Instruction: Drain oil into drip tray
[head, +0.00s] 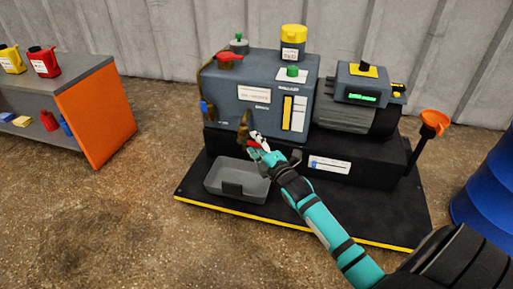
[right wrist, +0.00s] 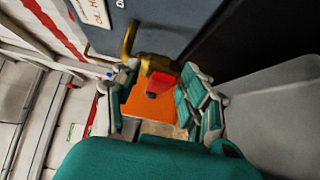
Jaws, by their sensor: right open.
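The grey-blue pump body (head: 262,85) stands on a black base. A brass drain fitting (head: 244,128) juts from its lower front; it also shows in the right wrist view (right wrist: 150,62). A red piece (right wrist: 158,86) shows just below the brass fitting, between my right fingers. The grey drip tray (head: 216,180) sits on the base plate below the fitting and looks empty. My right gripper (head: 257,145) is open at the fitting, above the tray's back edge; its fingers (right wrist: 155,98) are spread around the red piece, and I cannot tell whether they touch it. My left gripper is out of view.
A motor (head: 352,118) with a green display is at the pump's right. An orange funnel (head: 434,121) stands at the base's right end, near a blue drum (head: 490,190). A grey shelf with an orange side (head: 98,115) is at left. The floor in front is clear.

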